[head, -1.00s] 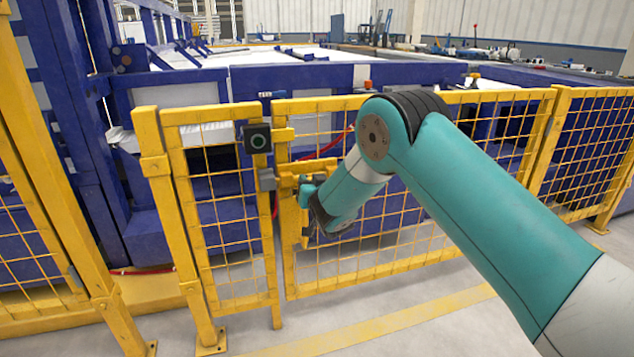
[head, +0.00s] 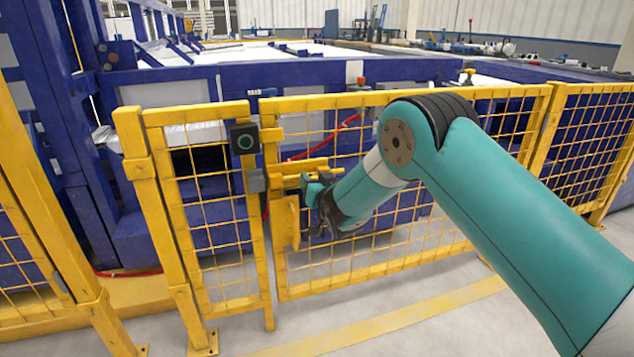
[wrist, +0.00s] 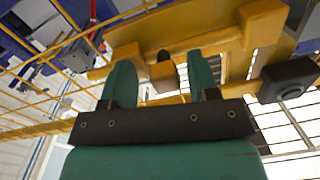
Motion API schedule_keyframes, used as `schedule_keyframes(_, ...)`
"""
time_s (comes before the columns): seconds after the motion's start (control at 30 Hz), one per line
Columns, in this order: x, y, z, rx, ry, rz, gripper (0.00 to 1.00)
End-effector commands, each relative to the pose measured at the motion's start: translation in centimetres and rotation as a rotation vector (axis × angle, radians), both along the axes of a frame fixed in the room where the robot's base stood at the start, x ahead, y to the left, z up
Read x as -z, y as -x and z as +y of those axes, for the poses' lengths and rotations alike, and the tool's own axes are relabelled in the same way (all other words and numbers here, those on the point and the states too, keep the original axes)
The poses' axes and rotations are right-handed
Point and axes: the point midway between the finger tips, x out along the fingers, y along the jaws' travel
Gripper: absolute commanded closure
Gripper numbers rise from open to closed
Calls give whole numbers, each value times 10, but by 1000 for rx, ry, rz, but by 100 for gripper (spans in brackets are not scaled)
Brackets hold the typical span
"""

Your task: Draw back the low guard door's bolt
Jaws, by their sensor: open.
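The low guard door (head: 390,262) is a yellow mesh panel and looks shut against the narrower fixed panel on its left. Its yellow bolt assembly (head: 291,181) sits at the door's left edge, beside a grey block (head: 256,181) on the post. My gripper (head: 312,190) is at the bolt's right part, and my wrist hides some of it. In the wrist view my gripper (wrist: 160,66) is open, its two teal fingers either side of a dark-tipped yellow knob (wrist: 164,72). Gaps show between knob and fingers. How far the bolt reaches into the block is unclear.
A black box with a green ring (head: 245,139) is on the post above the bolt. A yellow plate (head: 289,222) hangs below the bolt. Blue machinery (head: 190,85) stands behind the fence. Bare floor (head: 430,325) lies in front.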

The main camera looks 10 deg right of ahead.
Motion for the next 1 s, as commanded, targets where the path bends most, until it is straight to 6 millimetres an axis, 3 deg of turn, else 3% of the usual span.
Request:
schedule_keyframes(0.23, -1, 17, -3, 1, 0, 2, 45)
schedule_keyframes(0.7, 10, 113, -21, -2, 3, 1, 45)
schedule_keyframes(1.0, 6, 156, -31, 0, 1, -1, 45)
